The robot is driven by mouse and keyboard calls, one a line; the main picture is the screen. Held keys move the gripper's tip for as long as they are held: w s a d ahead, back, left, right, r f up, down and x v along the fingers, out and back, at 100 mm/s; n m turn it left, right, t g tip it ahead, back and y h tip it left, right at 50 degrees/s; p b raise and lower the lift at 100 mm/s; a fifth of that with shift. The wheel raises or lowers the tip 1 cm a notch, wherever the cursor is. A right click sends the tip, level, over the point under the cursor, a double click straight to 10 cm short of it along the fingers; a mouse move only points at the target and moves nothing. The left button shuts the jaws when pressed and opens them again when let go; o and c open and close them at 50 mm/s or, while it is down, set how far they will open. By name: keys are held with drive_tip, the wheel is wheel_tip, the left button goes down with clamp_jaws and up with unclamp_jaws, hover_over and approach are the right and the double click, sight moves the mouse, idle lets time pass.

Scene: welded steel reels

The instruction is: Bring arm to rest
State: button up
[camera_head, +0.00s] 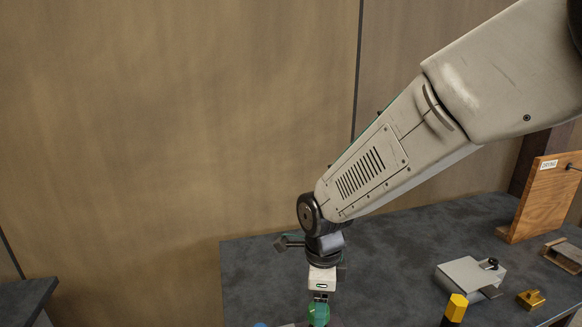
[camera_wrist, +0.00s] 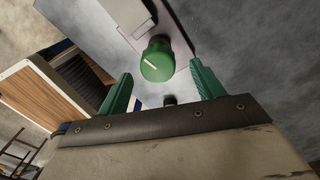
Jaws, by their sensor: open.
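My arm reaches down from the upper right in the head view. My gripper (camera_head: 319,298) hangs at the lower middle of that view, over the dark table (camera_head: 385,255), with green at its lower end near the picture's bottom edge. In the wrist view, my gripper's two green fingers (camera_wrist: 160,72) stand wide apart. A green knob (camera_wrist: 157,62) with a white line shows in the gap between them, on or against a pale grey plate (camera_wrist: 178,22). Clear gaps show on both sides of the knob. I cannot tell how far it is from the fingers in depth.
To the right on the table are a grey metal block (camera_head: 468,275), a small yellow block (camera_head: 530,299), a yellow-topped dark post (camera_head: 456,308) and an upright wooden board (camera_head: 545,195). A wooden-sided box (camera_wrist: 45,88) shows at left in the wrist view.

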drive_tip(key=shift+r, duration=0.6)
